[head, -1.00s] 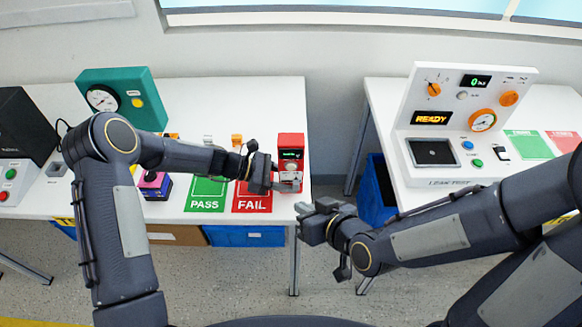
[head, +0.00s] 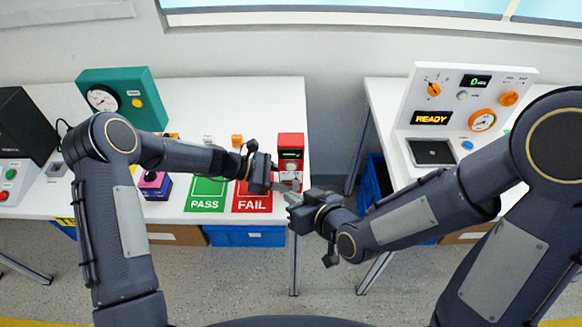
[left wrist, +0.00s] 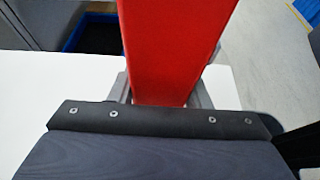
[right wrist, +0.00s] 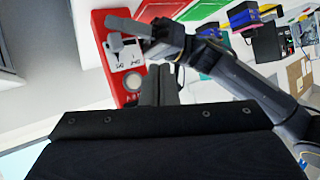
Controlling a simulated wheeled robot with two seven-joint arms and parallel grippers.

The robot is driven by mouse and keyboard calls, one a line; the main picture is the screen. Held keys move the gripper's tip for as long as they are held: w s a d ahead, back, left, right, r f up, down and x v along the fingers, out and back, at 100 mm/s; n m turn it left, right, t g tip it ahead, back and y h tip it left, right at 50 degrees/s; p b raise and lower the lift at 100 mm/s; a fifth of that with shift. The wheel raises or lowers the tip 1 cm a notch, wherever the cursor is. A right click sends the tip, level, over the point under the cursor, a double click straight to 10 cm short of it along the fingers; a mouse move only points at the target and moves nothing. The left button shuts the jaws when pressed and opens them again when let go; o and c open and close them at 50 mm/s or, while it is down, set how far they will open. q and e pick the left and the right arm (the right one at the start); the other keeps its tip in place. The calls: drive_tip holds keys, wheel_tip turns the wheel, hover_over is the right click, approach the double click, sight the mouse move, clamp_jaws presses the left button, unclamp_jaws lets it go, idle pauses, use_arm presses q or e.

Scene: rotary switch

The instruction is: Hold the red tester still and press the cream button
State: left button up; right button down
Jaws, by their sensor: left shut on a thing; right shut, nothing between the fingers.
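The red tester (head: 291,142) stands upright at the right end of the left table, beside the FAIL card. My left gripper (head: 284,186) is shut on its lower part; the left wrist view shows the red body (left wrist: 170,50) between its fingers. In the right wrist view a pale round button, apparently the cream button (right wrist: 133,82), shows on the tester's face near a grey lever (right wrist: 122,48). My right gripper (right wrist: 160,80) is shut and empty in front of the tester, its tips close to the button. I cannot tell whether they touch.
The green PASS card (head: 207,194) and red FAIL card (head: 252,197) lie left of the tester. A purple box (head: 154,185) and a teal gauge unit (head: 122,98) stand farther left. A white leak-test panel (head: 450,105) stands on the right table, across a gap.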

drive_tip(key=shift+w, duration=2.6)
drive_tip(key=shift+w, duration=0.1)
drive_tip(key=shift+w, duration=0.35)
drive_tip(key=shift+w, duration=0.45)
idle(0.4)
drive_tip(key=shift+s, duration=0.9)
drive_tip(key=s, duration=0.5)
idle(0.4)
